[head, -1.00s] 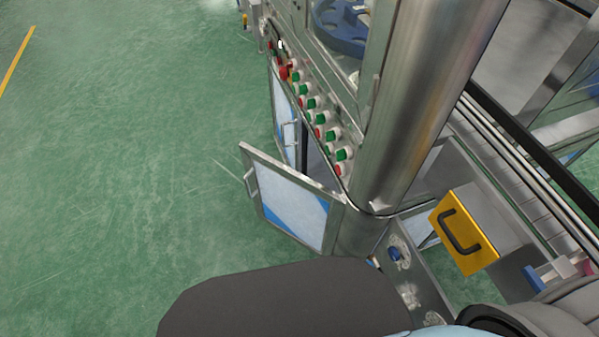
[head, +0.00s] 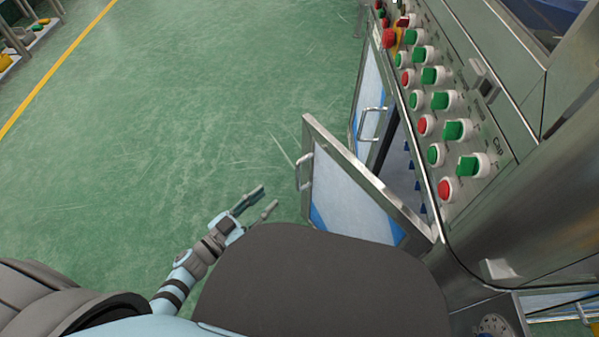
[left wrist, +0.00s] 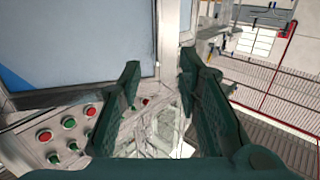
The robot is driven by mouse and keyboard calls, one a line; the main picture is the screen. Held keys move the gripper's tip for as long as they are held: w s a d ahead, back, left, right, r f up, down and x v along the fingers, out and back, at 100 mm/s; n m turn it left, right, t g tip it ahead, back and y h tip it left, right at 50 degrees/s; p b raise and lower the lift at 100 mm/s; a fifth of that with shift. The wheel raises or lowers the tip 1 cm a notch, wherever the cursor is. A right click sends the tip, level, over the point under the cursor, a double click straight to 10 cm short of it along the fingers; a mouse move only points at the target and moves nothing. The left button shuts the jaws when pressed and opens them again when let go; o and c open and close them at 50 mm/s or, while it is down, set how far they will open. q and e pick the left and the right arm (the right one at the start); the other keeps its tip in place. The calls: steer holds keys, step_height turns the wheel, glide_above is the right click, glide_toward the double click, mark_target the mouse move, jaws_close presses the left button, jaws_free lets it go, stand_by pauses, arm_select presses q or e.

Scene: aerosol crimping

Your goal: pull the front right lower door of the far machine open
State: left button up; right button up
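The machine's nearer lower door (head: 355,195), a pale panel with blue patches in a metal frame, stands swung out from the cabinet. Its bar handle (head: 305,172) is on the free left edge. My left gripper (head: 268,197) is open and empty, to the left of this door and apart from the handle. In the left wrist view its two dark fingers (left wrist: 160,75) are spread with nothing held between them. Part of the door's lower edge is hidden behind my body. My right gripper is out of view.
A second lower door (head: 371,95) with a handle is farther along the machine. A control panel (head: 450,130) with several red and green buttons is above the doors. The green floor (head: 200,100) to the left is clear up to a yellow line (head: 60,65).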

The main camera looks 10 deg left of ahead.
mark_target(297, 173)
arm_select(q)
steer(key=b+x, duration=0.3)
steer(key=x, duration=0.9)
steer(key=shift+w+d, duration=0.1)
steer(key=shift+d, duration=0.15)
steer(key=shift+w+d+r, duration=0.1)
steer(key=shift+w+d, duration=0.1)
steer(key=shift+w, duration=0.1)
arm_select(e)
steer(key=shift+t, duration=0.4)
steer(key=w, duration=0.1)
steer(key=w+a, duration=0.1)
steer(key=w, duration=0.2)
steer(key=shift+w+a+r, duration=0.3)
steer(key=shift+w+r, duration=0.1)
arm_select(q)
jaws_close()
